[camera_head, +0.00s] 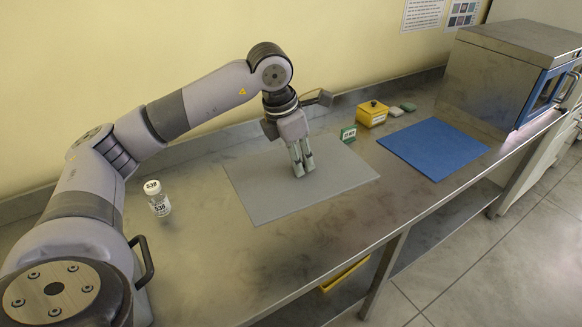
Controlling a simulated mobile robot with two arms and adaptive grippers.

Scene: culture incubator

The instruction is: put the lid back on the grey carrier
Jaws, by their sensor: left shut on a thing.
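My left gripper (302,172) points down over the grey mat (260,190), with its fingers close together near the mat's middle. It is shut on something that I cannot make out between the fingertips. I cannot pick out a grey carrier or its lid with certainty. A yellow box (373,115) with a dark knob on top stands behind the mat, to the right of the gripper. My right gripper is not in view.
A labelled bottle (159,206) with a white cap stands left of the mat. A steel incubator (490,75) stands at the right end.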

